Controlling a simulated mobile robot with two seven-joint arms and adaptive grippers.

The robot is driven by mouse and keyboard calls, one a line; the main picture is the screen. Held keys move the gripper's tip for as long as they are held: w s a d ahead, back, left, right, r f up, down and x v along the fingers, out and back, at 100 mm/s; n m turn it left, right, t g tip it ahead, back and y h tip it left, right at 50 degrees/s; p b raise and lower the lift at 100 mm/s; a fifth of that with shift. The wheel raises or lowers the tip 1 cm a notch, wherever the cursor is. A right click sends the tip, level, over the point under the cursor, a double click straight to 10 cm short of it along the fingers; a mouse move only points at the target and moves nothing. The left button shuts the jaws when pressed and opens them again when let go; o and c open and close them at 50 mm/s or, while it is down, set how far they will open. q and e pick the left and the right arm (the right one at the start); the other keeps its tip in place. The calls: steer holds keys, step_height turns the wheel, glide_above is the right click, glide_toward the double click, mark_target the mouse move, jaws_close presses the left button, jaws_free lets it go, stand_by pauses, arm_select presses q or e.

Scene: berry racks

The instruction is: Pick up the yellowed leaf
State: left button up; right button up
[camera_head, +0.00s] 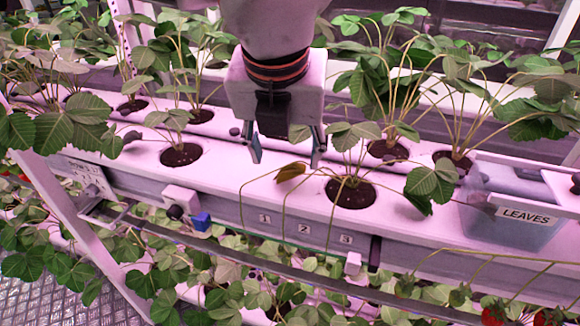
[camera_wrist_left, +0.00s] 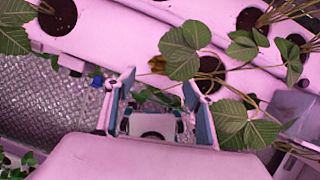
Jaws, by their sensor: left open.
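The yellowed leaf (camera_head: 290,172) is a small brownish-yellow leaf on a thin stem, at the left side of a strawberry plant growing from a dark round pot hole (camera_head: 350,193) in the white rack. In the left wrist view the leaf (camera_wrist_left: 157,64) is partly hidden behind a green leaf (camera_wrist_left: 180,50). My left gripper (camera_head: 287,152) points down with its fingers apart and empty, just above the leaf in the picture. Its fingers also show in the left wrist view (camera_wrist_left: 160,100). My right gripper is not clearly visible.
A clear bin labelled LEAVES (camera_head: 520,216) stands at the right on the rack. Other strawberry plants (camera_head: 182,154) grow along the rack on both sides. A metal rail (camera_head: 290,268) and lower plants run in front. Thin stems hang over the rack's front edge.

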mark_target(289, 170)
arm_select(q)
steer(key=x, duration=0.6)
steer(key=shift+w+d+f, duration=0.1)
steer(key=shift+d+f, duration=0.05)
steer(key=shift+d, duration=0.05)
steer(key=c, duration=0.8)
